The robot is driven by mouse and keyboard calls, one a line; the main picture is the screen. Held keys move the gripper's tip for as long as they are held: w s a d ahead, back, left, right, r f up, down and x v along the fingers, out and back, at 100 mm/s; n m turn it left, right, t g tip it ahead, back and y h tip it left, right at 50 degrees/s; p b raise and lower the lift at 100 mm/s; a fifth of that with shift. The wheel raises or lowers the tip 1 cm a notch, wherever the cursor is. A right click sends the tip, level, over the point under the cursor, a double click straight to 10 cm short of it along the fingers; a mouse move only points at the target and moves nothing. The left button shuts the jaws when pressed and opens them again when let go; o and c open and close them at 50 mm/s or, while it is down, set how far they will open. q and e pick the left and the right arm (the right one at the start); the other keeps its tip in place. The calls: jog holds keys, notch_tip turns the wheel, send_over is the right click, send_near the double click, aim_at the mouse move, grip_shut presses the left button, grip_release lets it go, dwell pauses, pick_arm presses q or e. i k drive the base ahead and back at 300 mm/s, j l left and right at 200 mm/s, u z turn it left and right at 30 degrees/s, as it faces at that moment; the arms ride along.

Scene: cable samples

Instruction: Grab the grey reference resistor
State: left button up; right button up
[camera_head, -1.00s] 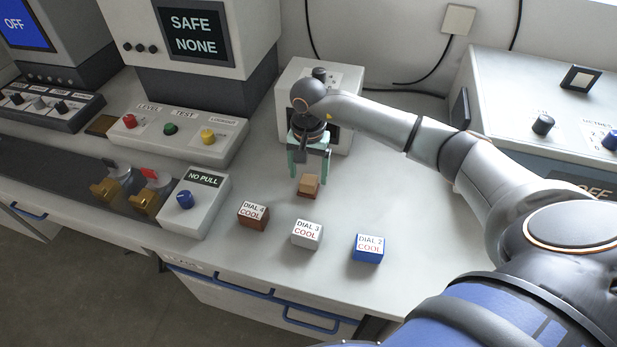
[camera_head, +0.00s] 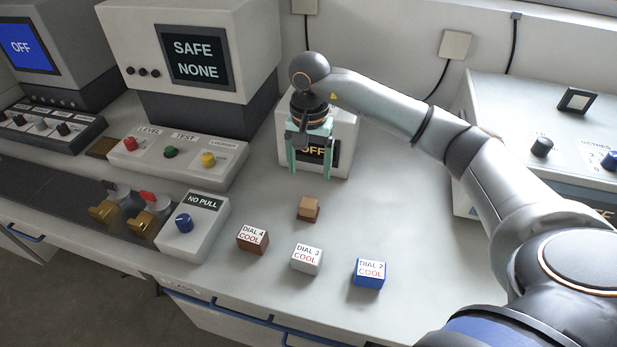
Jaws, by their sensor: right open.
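The grey reference resistor (camera_head: 307,259) is a small block labelled "DIAL 3 COOL" near the front of the bench. A brown block (camera_head: 252,239) labelled "DIAL 4 COOL" stands to its left, and a blue block (camera_head: 369,273) labelled "DIAL 2 COOL" to its right. A small tan-brown block (camera_head: 308,209) sits behind the grey one. My right gripper (camera_head: 309,171) has green fingers, open and empty, pointing down above the bench, behind the tan-brown block. My left gripper is not in view.
A "NO PULL" box (camera_head: 198,232) with a blue knob and brass clamps (camera_head: 126,218) stand at the left. A button panel (camera_head: 175,158) and "SAFE NONE" monitor (camera_head: 193,55) are behind. An "OFF" box (camera_head: 344,150) stands behind my gripper. The bench right of the blocks is clear.

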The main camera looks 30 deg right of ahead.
aim_at(305, 258)
jog(key=z, duration=1)
